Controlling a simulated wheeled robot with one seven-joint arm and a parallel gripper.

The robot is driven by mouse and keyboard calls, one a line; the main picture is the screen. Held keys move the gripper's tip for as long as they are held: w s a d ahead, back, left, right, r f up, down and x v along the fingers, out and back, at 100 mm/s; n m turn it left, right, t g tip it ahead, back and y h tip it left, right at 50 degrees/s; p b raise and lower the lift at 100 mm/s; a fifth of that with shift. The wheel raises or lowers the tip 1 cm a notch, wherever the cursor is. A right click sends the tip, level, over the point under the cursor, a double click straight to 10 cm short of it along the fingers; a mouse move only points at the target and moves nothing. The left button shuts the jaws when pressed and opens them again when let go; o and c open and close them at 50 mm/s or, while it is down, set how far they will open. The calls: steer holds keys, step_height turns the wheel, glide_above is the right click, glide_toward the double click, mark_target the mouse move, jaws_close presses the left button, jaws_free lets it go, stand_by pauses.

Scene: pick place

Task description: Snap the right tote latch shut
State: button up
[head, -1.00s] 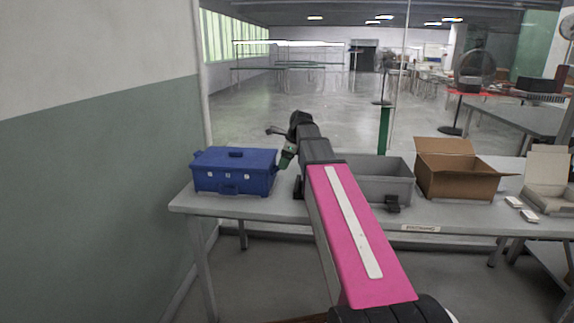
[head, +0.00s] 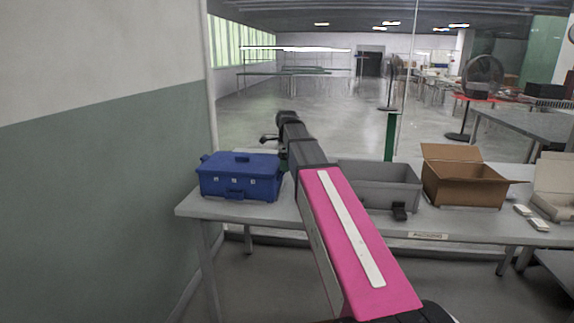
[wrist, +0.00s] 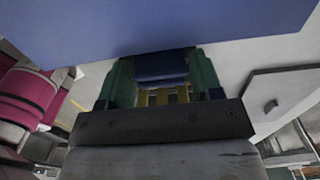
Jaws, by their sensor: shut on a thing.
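The blue tote (head: 213,180) stands closed on the left end of the table, with a handle on its lid and one on its front. It also fills the top of the wrist view (wrist: 150,25). My gripper (wrist: 162,80) has its green fingers on either side of a blue piece (wrist: 160,65) on the tote's side and is shut on it. This piece looks like the right latch; whether it is fastened cannot be told. In the head view my arm reaches to the tote's right side, and hides the latch and most of the gripper.
The grey table (head: 240,212) also holds a grey bin (head: 385,197) right of my arm, an open cardboard box (head: 460,187) and small white items (head: 538,224). A wall (head: 90,200) stands close on the left. The table's front left is clear.

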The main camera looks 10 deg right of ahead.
steer(key=o, duration=0.8)
step_height(320, 180, up, 11)
steer(key=shift+f, duration=0.25)
